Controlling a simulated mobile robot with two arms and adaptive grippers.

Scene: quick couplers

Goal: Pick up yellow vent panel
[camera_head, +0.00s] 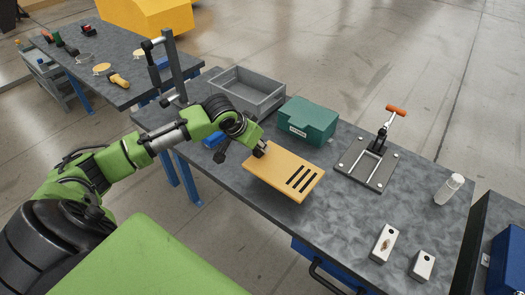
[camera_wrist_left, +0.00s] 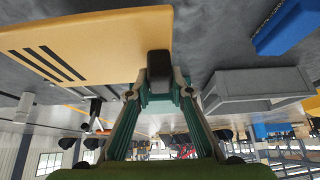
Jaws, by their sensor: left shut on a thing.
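The yellow vent panel (camera_head: 283,173) is a flat plate with several dark slots near its right end, in the head view. My left gripper (camera_head: 260,150) is shut on its far left edge. My right gripper is not in view.
On the grey table (camera_head: 330,220) stand a grey bin (camera_head: 247,90), a green case (camera_head: 307,121), a toggle clamp on a plate (camera_head: 368,163), a white bottle (camera_head: 448,189) and two pale blocks (camera_head: 384,243) (camera_head: 422,266). A blue item (camera_head: 214,140) lies left of the panel.

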